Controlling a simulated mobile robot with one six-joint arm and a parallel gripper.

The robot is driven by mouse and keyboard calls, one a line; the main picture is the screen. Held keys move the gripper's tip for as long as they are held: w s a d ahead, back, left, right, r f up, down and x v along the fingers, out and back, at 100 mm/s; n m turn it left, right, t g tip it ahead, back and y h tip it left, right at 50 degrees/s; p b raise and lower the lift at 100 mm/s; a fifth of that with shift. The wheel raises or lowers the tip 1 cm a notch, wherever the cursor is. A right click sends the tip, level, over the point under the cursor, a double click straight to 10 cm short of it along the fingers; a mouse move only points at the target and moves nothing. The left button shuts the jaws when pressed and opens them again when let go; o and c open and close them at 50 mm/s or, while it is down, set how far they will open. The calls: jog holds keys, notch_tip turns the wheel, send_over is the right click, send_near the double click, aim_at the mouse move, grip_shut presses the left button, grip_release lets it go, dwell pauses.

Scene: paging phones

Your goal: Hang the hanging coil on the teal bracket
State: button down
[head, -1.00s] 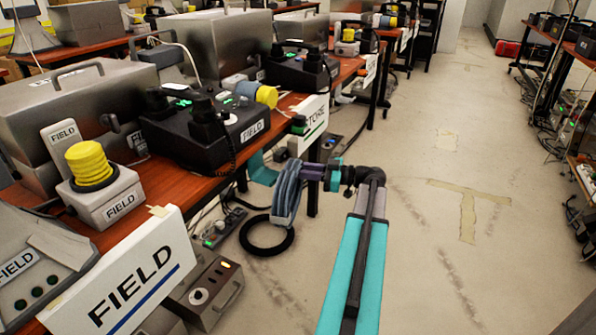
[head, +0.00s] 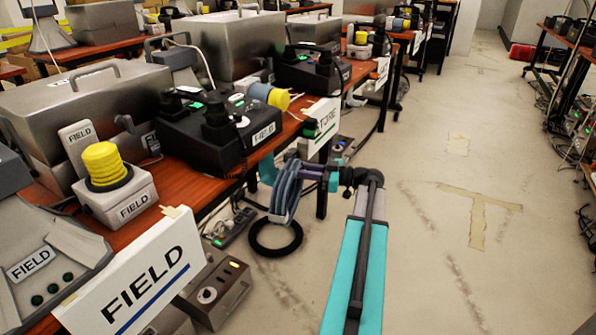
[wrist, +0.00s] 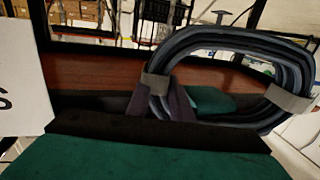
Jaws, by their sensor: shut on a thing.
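The hanging coil (head: 286,192) is a bundle of blue-grey loops, held upright beside the table edge in the head view. My gripper (head: 312,172) is shut on its upper part. In the wrist view the coil (wrist: 300,72) shows grey tape bands, with a purple finger of my gripper (wrist: 178,103) against it. The teal bracket (head: 267,168) is at the table's edge, just left of the coil and partly behind it. I cannot tell whether they touch. A green surface shows behind the coil in the wrist view; I cannot tell if it is the bracket.
A black ring (head: 276,238) lies below the coil, seemingly on the floor. A FIELD sign (head: 140,285) and a second white sign (head: 318,122) stick out from the table edge. Phones and metal cases crowd the tabletop. The aisle floor (head: 430,250) on the right is clear.

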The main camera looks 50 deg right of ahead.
jog(key=shift+w+a+f+b, duration=0.15)
jog(key=shift+w+f+b, duration=0.05)
jog(key=shift+w, duration=0.4)
jog(key=shift+w+a+f+b, duration=0.15)
jog(key=shift+w+f+b, duration=0.1)
jog(key=shift+w, duration=0.3)
jog(key=shift+w+a+f+b, duration=0.15)
jog(key=shift+w+b, duration=0.05)
jog(key=shift+w, duration=0.4)
jog(key=shift+w+f, duration=0.1)
jog(key=c, duration=1.5)
grip_release()
jog(key=shift+d+f, duration=0.1)
jog(key=shift+o, duration=0.2)
